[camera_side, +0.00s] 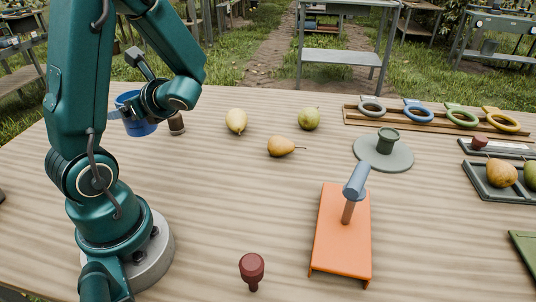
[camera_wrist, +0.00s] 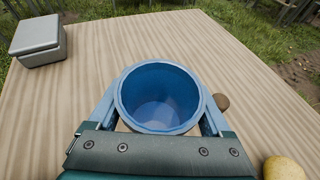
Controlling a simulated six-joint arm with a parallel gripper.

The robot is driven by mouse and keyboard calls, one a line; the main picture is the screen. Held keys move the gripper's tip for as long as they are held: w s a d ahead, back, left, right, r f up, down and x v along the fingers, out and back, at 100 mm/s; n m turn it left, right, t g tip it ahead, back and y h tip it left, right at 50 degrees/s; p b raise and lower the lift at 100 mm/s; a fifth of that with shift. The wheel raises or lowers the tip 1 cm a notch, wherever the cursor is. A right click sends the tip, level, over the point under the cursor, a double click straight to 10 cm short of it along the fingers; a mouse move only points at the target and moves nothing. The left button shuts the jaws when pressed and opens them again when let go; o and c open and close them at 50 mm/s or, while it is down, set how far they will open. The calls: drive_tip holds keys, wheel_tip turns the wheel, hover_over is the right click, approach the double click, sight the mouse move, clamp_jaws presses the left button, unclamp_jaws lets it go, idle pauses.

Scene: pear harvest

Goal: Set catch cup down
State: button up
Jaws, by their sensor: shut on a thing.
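The blue catch cup (camera_side: 138,127) is at the far left of the table in the side view, behind my arm. In the wrist view the cup (camera_wrist: 160,92) is upright and looks empty, with its open mouth facing the camera. My gripper (camera_wrist: 160,100) is shut around the cup, one finger on each side of its wall. In the side view my gripper (camera_side: 133,108) partly hides the cup. The gap between the cup's base and the table is hard to judge.
A small brown peg (camera_side: 176,123) stands close to the cup's right. A pale yellow pear (camera_side: 236,121), an orange-yellow pear (camera_side: 281,146) and a green pear (camera_side: 309,118) lie farther right. A grey box (camera_wrist: 38,40) sits at upper left in the wrist view; table between is clear.

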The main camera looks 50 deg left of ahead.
drive_tip(key=shift+n+g, duration=0.3)
drive_tip(key=shift+n, duration=0.1)
drive_tip(key=w+f, duration=0.2)
drive_tip(key=w, duration=0.1)
drive_tip(key=w+d+f, duration=0.1)
drive_tip(key=w+f, duration=0.1)
drive_tip(key=w, duration=0.1)
drive_tip(key=w+d+f, duration=0.1)
drive_tip(key=w+f, duration=0.2)
drive_tip(key=w, duration=0.1)
drive_tip(key=shift+w+f, duration=0.1)
drive_tip(key=shift+f, duration=1.9)
drive_tip(key=shift+f, duration=0.15)
drive_tip(key=o, duration=1.1)
drive_tip(key=shift+o, duration=0.2)
